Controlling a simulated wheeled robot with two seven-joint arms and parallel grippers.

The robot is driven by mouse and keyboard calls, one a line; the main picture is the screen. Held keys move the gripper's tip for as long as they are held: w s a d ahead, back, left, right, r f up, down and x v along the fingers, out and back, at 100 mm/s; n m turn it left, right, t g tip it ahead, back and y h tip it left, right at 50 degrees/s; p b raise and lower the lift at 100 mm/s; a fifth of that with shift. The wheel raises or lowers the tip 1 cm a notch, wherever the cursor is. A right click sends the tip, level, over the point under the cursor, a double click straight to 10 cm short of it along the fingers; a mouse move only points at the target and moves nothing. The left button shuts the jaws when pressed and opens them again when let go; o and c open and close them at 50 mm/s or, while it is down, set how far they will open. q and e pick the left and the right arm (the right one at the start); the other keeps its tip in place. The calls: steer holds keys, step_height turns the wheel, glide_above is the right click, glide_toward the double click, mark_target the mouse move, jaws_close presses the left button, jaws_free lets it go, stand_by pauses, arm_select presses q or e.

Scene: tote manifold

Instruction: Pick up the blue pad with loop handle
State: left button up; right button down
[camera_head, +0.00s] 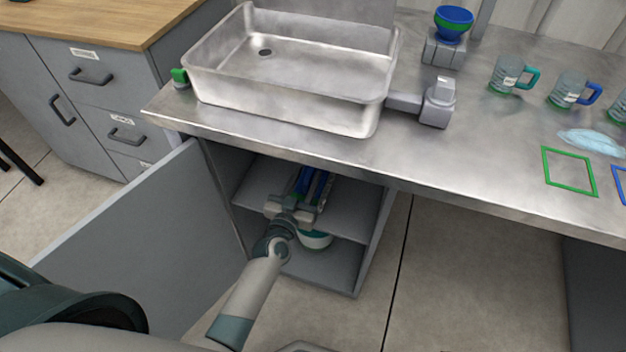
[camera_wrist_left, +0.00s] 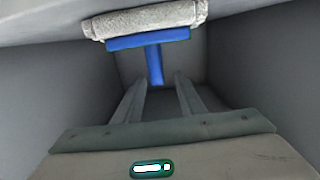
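A blue tool (camera_wrist_left: 153,64) with a T-shaped body and a pale fuzzy pad (camera_wrist_left: 145,18) along its top shows in the left wrist view, inside the cabinet. Its blue stem points down toward my left gripper (camera_wrist_left: 159,80). That gripper is open, with its two fingers apart and nothing clearly held between them. No loop shape can be made out. In the head view my left gripper (camera_head: 311,186) reaches into the open cabinet at the upper shelf, over blue parts that it partly hides. My right gripper is not in view.
The cabinet door (camera_head: 150,235) stands open at left. The shelf (camera_head: 345,222) and side walls are close around the arm. A white and teal bowl-like item (camera_head: 317,240) sits below. A steel sink (camera_head: 290,70), mugs (camera_head: 512,75) and a blue bowl (camera_head: 453,22) are on the counter above.

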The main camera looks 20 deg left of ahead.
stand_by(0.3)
arm_select(q)
steer(key=shift+w+d+f+b, duration=0.1)
steer(key=shift+w+f+b, duration=0.1)
steer(key=shift+w, duration=0.65)
steer(key=shift+w+d+f+b, duration=0.15)
steer(key=shift+w+f, duration=0.1)
steer(key=shift+w, duration=0.6)
steer(key=shift+w+a+f+b, duration=0.1)
steer(key=shift+w+f+b, duration=0.1)
steer(key=shift+w, duration=0.65)
jaws_close()
